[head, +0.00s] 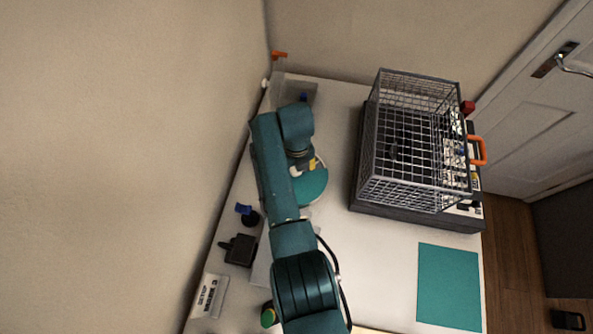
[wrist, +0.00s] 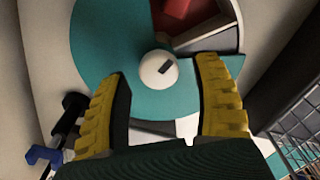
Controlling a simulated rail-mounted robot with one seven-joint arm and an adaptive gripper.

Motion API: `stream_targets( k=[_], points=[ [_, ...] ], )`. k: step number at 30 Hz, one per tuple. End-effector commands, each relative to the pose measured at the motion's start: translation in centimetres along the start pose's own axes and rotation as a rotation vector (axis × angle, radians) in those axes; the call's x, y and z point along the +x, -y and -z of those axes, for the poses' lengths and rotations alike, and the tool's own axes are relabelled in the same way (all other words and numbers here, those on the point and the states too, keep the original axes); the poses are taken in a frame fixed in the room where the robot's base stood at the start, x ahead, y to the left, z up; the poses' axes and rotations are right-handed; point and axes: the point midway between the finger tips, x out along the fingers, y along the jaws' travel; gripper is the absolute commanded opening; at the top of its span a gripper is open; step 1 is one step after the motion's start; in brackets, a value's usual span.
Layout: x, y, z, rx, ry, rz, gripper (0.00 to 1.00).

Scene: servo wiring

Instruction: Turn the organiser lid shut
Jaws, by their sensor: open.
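The organiser has a round teal lid (wrist: 105,45) with a white knob (wrist: 157,70) at its middle that bears a dark mark. A wedge-shaped gap at the upper right of the lid shows an open compartment (wrist: 205,38) with grey and reddish walls; a dark red item lies at its upper edge. In the head view the lid (head: 313,188) is partly hidden by my arm. My gripper (wrist: 162,78) is open, its yellow fingers on either side of the knob in the wrist view. I cannot tell whether they touch it.
A wire cage (head: 400,185) stands on a dark base to the right, with an orange handle (head: 480,150) beside it. A teal mat (head: 448,287) lies at the front right. A black item (head: 238,250) and a blue piece (head: 243,208) lie at the left. The bench is clear between cage and mat.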

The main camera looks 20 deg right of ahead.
Motion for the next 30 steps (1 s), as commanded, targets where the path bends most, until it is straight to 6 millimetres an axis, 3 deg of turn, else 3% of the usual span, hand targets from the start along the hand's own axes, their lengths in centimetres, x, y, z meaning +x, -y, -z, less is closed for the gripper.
stream_targets(
  k=[6,12,23,26,30],
  points=[
    [-5.7,0.0,-0.1,0.0,0.005,0.001,0.65],
    [-9.1,0.0,0.0,0.0,-0.001,0.0,0.65],
    [-9.9,0.0,0.1,0.0,-0.002,0.0,0.64],
    [-9.9,0.0,0.1,-0.045,-0.001,0.0,0.45],
    [-9.9,0.1,-0.4,-0.341,0.02,0.007,0.18]
  ],
)
